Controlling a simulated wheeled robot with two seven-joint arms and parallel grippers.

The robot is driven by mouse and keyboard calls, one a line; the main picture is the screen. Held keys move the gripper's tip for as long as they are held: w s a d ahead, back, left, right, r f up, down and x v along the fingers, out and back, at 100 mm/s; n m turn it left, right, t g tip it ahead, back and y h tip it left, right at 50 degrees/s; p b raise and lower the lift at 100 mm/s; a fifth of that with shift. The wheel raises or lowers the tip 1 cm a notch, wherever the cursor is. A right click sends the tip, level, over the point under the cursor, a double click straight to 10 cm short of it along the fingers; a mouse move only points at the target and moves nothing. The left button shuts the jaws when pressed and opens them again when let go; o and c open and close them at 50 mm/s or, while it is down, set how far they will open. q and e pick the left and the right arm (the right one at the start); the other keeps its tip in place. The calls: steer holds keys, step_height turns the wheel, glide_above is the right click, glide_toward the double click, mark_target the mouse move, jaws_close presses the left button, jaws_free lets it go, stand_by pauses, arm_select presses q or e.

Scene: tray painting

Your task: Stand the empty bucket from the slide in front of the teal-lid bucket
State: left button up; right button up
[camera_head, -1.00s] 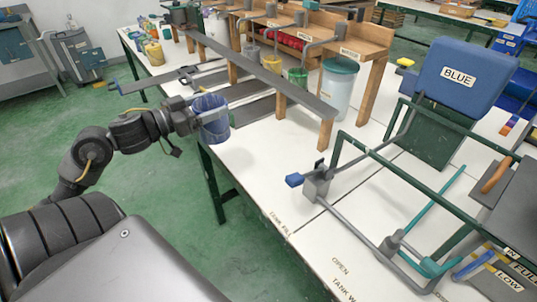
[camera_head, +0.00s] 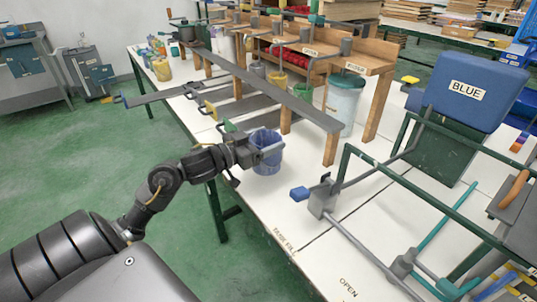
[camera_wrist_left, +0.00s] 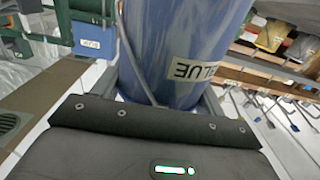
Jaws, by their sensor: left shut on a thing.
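My left gripper (camera_head: 252,152) is shut on a translucent blue bucket (camera_head: 268,158). The bucket looks empty and upright in the head view, over the front part of the white table. I cannot tell whether its base touches the table. In the left wrist view the bucket (camera_wrist_left: 180,40) fills the middle between my fingers, with a label reading BLUE. The teal-lid bucket (camera_head: 343,103) is pale and larger. It stands under the wooden shelf, behind and to the right of the held bucket. My right gripper is not in view.
A long grey rail (camera_head: 262,76) runs in front of the wooden shelf (camera_head: 372,62). A valve with a blue handle (camera_head: 300,194) and a green frame (camera_head: 400,178) stand to the right.

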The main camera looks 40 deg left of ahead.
arm_select(q)
steer(key=shift+w+d+f, duration=0.25)
steer(key=shift+f, duration=0.1)
step_height(320, 180, down, 2)
steer(key=shift+w+f+b, duration=0.1)
steer(key=shift+f+b, duration=0.15)
steer(key=shift+b, duration=0.3)
steer(key=shift+f, duration=0.35)
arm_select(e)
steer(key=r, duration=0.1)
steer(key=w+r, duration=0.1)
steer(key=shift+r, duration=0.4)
arm_select(q)
steer(key=o, duration=1.8)
steer(key=shift+c, duration=0.2)
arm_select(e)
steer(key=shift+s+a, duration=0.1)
arm_select(q)
steer(key=v, duration=1.2)
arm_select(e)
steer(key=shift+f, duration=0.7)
